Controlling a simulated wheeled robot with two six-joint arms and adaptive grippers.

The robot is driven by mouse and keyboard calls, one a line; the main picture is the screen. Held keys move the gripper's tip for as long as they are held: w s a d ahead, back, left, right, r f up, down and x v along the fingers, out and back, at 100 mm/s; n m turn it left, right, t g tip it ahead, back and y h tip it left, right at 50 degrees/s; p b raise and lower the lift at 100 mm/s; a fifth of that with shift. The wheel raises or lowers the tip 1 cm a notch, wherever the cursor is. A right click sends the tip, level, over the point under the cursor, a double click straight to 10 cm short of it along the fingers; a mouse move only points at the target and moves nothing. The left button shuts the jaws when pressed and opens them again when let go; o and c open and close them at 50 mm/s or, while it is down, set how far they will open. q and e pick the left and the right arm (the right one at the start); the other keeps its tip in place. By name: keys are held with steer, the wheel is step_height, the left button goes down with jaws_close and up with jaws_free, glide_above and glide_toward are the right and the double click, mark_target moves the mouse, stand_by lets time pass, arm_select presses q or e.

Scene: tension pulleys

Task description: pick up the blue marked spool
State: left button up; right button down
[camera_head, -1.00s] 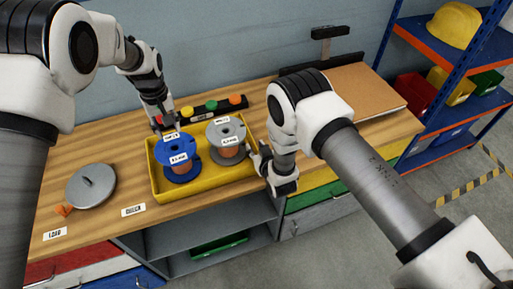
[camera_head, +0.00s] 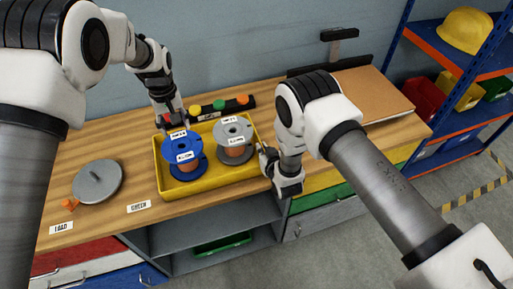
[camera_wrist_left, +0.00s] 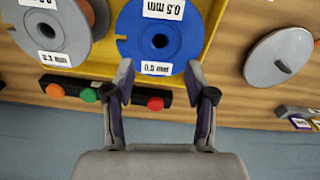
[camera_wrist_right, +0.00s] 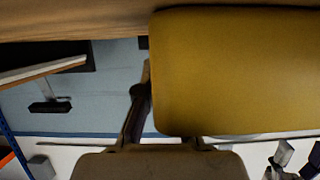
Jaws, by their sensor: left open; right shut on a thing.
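The blue spool (camera_head: 183,146), with copper-coloured winding and white labels, stands upright in the yellow tray (camera_head: 215,180) on the wooden bench. A grey spool (camera_head: 234,128) stands to its right in the tray. My left gripper (camera_head: 173,118) is open at the far side of the blue spool. In the left wrist view its fingers (camera_wrist_left: 160,84) are spread near the rim of the blue flange (camera_wrist_left: 158,33), with no visible grip. My right gripper (camera_head: 268,160) is at the tray's right end. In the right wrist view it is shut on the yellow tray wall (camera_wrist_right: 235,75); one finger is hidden.
A black strip with coloured buttons (camera_head: 219,107) lies behind the tray. A grey lidded disc (camera_head: 97,181) lies left on the bench. A brown board (camera_head: 372,93) is at the back right. Blue shelves (camera_head: 445,60) stand at far right.

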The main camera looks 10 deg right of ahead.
arm_select(q)
steer(key=o, duration=0.5)
steer(key=w+a+f+t, duration=0.2)
steer(key=w+a+t, duration=0.1)
steer(key=a, duration=0.6)
steer(key=m+t+h, duration=0.2)
steer(key=m+t, duration=0.3)
steer(key=t, duration=0.5)
glide_toward(184, 156)
step_height(184, 156, down, 4)
steer(key=w+a, duration=0.1)
steer(key=x, duration=1.2)
steer(key=shift+w+a+r, duration=0.1)
steer(key=shift+w+r, duration=0.05)
steer(key=shift+r, duration=0.25)
